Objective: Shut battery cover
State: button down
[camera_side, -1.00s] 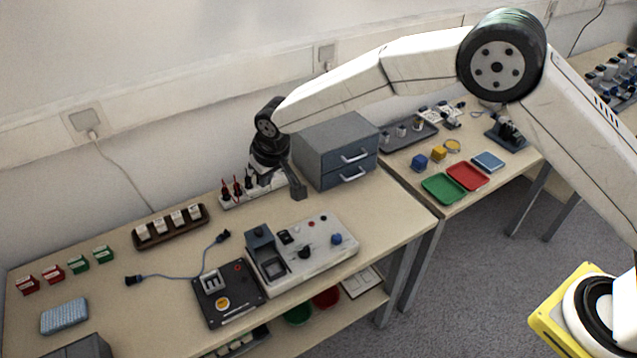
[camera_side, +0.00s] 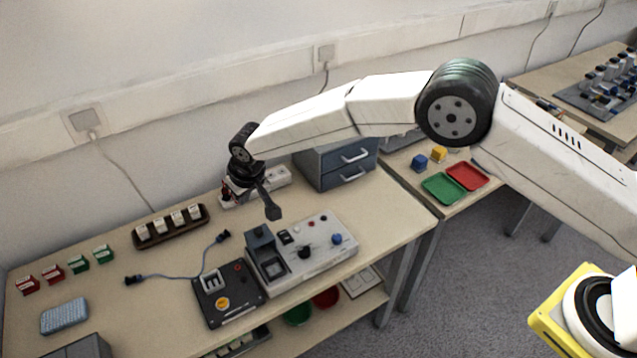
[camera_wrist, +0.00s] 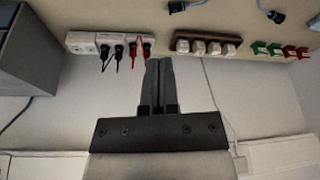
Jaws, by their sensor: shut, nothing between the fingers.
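The grey device (camera_side: 325,252) stands on the near bench, with knobs and buttons on its top. At its left end is an open battery compartment (camera_side: 271,266). A dark grey flap (camera_side: 259,236), which looks like the battery cover, stands raised at the back of that compartment. My gripper (camera_side: 272,212) is shut and empty, above and behind the flap and apart from it. In the wrist view my gripper's fingers (camera_wrist: 158,64) are together; the device and cover are not in that view.
A power strip (camera_wrist: 82,42) with red and black plugs and a rack of white blocks (camera_wrist: 207,45) lie near the wall. A drawer cabinet (camera_side: 340,162) stands right of my gripper. A dark panel (camera_side: 228,295) and a loose cable (camera_side: 180,275) lie left of the device.

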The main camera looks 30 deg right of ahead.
aim_at(260, 241)
jog(key=shift+s+d+f, duration=0.1)
jog(key=shift+s+f, duration=0.15)
jog(key=shift+f, duration=0.95)
jog(key=shift+s+f, duration=0.2)
jog(key=shift+f, duration=1)
jog(key=shift+s+d+f, duration=0.1)
jog(key=shift+s+f, duration=0.15)
jog(key=shift+f, duration=0.95)
jog(key=shift+s, duration=0.1)
jog(key=shift+s, duration=3.4)
jog(key=shift+f, duration=0.1)
jog(key=shift+w, duration=0.1)
